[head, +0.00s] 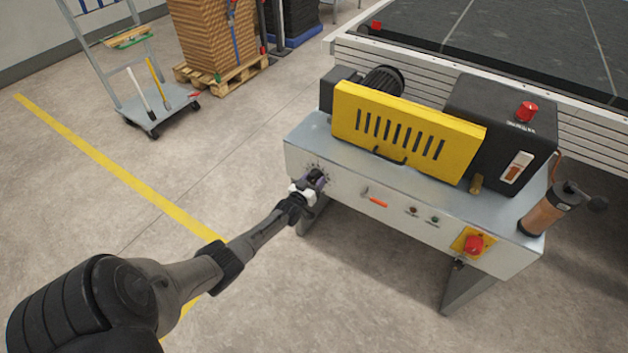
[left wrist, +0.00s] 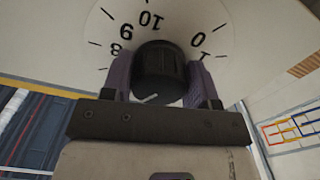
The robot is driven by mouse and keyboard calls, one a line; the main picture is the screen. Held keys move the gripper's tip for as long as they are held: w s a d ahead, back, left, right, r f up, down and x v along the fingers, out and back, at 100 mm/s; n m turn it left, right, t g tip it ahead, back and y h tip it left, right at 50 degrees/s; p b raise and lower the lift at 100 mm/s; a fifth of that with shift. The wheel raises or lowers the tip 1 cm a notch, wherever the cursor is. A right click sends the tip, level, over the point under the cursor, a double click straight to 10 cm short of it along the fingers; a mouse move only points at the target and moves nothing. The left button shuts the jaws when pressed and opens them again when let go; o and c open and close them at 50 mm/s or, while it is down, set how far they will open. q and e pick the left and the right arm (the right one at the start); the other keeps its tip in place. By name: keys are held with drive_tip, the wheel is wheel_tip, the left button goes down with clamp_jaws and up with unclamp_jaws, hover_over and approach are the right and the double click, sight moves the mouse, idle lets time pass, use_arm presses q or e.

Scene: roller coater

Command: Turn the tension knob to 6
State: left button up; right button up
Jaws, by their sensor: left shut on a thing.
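The black tension knob (left wrist: 160,68) sits on a pale round dial (left wrist: 180,17) in the left wrist view. The numerals 8, 9, 10, 0 and 1 show around its upper side; the lower part of the dial is hidden. A short white mark shows low on the knob, and I cannot tell which numeral it lines up with. My left gripper (left wrist: 158,88) is shut on the knob, one purple finger on each side. In the head view, my left gripper (head: 312,183) is at the left end of the machine's front panel and covers most of the knob.
The grey machine (head: 345,205) carries a yellow slotted guard (head: 405,125). Right of the dial are an orange-red handle (head: 377,202), small buttons (head: 412,211) and a red switch (head: 473,245) on a yellow plate. The floor in front is clear.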

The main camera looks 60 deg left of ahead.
use_arm(q)
drive_tip(key=shift+m, duration=0.3)
idle(0.4)
drive_tip(key=o, duration=0.9)
drive_tip(key=shift+o, duration=0.2)
drive_tip(key=shift+s+d+r+p, duration=0.15)
drive_tip(key=shift+s+d+p, duration=0.1)
drive_tip(key=shift+s+p, duration=0.3)
drive_tip(key=p+v, duration=0.5)
drive_tip(key=v, duration=0.7)
drive_tip(key=shift+s+d, duration=0.2)
drive_tip(key=shift+s, duration=0.1)
drive_tip(key=shift+f, duration=0.25)
